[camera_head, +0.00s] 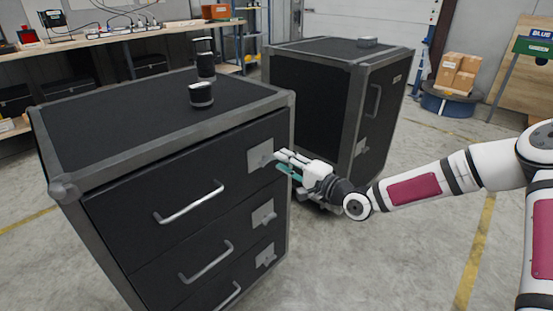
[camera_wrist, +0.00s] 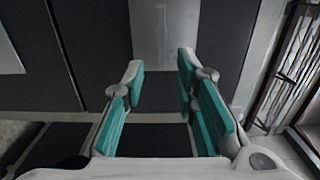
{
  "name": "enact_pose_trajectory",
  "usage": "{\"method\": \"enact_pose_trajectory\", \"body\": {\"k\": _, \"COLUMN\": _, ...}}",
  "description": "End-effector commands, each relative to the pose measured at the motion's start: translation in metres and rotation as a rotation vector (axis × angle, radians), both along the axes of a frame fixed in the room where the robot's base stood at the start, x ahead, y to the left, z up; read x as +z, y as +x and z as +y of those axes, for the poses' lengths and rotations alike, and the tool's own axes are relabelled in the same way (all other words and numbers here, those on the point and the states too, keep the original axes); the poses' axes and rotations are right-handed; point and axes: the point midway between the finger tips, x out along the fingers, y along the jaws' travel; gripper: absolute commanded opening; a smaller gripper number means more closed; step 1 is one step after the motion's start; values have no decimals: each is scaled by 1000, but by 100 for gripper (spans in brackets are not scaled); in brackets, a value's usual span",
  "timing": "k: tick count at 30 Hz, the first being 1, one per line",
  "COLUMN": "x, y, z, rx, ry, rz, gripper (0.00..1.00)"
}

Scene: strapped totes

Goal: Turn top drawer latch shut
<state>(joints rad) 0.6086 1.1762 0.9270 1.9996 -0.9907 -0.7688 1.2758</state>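The black cabinet (camera_head: 110,130) with grey metal edges has several drawers. The top drawer (camera_head: 140,195) is flush with the cabinet front. Its latch (camera_head: 258,155) is a grey metal plate at the drawer's right end; the turning part is partly hidden by my gripper and its angle cannot be told. My gripper (camera_head: 281,164) is at the latch's right side, pointing at it. In the wrist view, my gripper (camera_wrist: 160,64) has its two teal-padded fingers apart, with nothing seen between them. A grey plate (camera_wrist: 165,30), seemingly the latch plate, is ahead of the fingertips.
Lower drawers have latches (camera_head: 263,214) and bar handles (camera_head: 207,262); the top drawer's handle (camera_head: 190,203) is left of its latch. A second black cabinet (camera_head: 330,90) stands close behind. Floor at the right is open.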

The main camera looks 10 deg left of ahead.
Motion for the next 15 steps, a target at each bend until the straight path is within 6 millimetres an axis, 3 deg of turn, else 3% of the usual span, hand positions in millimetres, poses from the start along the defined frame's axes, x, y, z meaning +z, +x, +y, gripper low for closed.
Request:
{"method": "enact_pose_trajectory", "body": {"k": 7, "x": -1, "y": -31, "z": -41, "rx": -2, "ry": 0, "rz": 3, "gripper": 27}}
{"method": "enact_pose_trajectory", "body": {"k": 15, "x": -1, "y": -48, "z": -61, "rx": 1, "ry": -1, "rz": 2, "gripper": 27}}
